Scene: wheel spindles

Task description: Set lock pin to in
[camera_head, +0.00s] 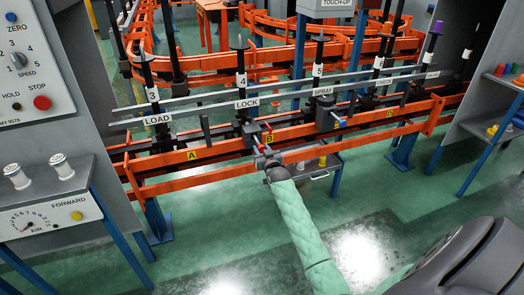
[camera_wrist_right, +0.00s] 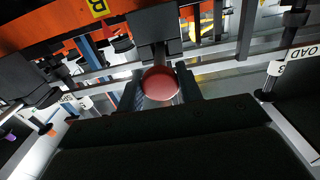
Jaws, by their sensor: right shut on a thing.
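The lock pin's red round knob (camera_wrist_right: 160,83) sits between the fingers of my right gripper (camera_wrist_right: 160,92) in the right wrist view. A dark block (camera_wrist_right: 153,30) is just beyond the knob. In the head view my right gripper (camera_head: 266,158) is at the orange rail below the LOCK sign (camera_head: 247,103), by the yellow B label (camera_head: 269,139). It is shut on the knob, a bit of red showing there. My left gripper is not in view.
The orange rail (camera_head: 208,150) runs across in front of several black spindles. A box with a red and blue handle (camera_head: 338,119) is at SPRAY, to the right. A control cabinet (camera_head: 45,62) and an AIR panel (camera_head: 50,215) stand at left. Green floor (camera_head: 215,220) is open in front.

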